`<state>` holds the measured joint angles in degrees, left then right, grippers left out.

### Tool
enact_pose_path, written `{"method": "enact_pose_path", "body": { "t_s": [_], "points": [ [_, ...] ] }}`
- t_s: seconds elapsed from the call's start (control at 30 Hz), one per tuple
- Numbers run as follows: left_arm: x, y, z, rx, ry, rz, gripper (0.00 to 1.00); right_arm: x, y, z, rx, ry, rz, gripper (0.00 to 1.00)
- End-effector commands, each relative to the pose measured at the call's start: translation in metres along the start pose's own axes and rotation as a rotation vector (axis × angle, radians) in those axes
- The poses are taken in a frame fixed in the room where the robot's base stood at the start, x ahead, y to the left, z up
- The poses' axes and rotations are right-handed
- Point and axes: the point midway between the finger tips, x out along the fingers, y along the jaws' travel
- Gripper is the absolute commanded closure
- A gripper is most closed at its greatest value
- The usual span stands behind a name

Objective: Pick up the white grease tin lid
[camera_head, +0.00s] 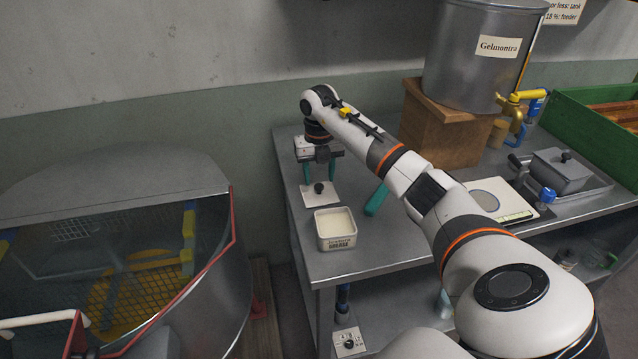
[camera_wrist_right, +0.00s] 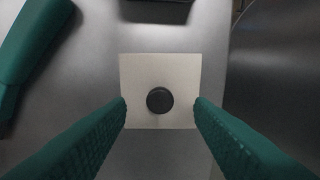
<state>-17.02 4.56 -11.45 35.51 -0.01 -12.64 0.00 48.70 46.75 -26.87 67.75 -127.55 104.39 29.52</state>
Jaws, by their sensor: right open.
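The white grease tin lid (camera_head: 321,197) is a flat square with a dark round knob, lying on the metal table. In the right wrist view the lid (camera_wrist_right: 138,72) lies between and beyond my fingertips, its knob near the middle. My right gripper (camera_head: 320,178) is open and points down just above the lid; its two teal fingers (camera_wrist_right: 160,108) show on either side of the knob, with no visible hold. The open white grease tin (camera_head: 335,240), filled with pale grease, stands in front of the lid. My left gripper is not in view.
A teal-handled object (camera_head: 377,198) lies right of the lid and also shows in the right wrist view (camera_wrist_right: 30,50). A wooden block (camera_head: 440,130) under a metal tank (camera_head: 480,60) stands behind. A scale (camera_head: 498,200) is at right, a mesh-sided drum (camera_head: 120,250) at left.

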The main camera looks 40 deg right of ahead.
Motion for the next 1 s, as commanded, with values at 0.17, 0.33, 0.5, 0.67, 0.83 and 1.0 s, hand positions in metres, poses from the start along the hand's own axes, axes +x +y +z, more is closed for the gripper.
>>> {"method": "enact_pose_path", "body": {
  "t_s": [0.17, 0.33, 0.5, 0.67, 0.83, 1.0],
  "points": [
    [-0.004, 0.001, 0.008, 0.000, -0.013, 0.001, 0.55, 0.023, 0.000, 0.001, 0.000, -0.002, 0.000, 0.52],
    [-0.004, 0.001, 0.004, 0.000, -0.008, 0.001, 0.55, 0.028, 0.000, 0.001, -0.001, 0.001, 0.000, 0.52],
    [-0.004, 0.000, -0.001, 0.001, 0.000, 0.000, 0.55, 0.028, 0.000, 0.001, -0.001, 0.001, 0.000, 0.59],
    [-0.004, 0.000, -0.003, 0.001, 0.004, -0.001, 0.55, 0.028, 0.000, 0.001, -0.001, 0.001, 0.000, 0.85],
    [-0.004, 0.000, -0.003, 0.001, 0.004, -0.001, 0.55, 0.028, 0.000, 0.001, -0.001, 0.001, 0.000, 1.00],
    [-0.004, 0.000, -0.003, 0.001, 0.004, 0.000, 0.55, 0.026, 0.000, 0.001, -0.001, 0.002, -0.001, 1.00]
  ]
}}
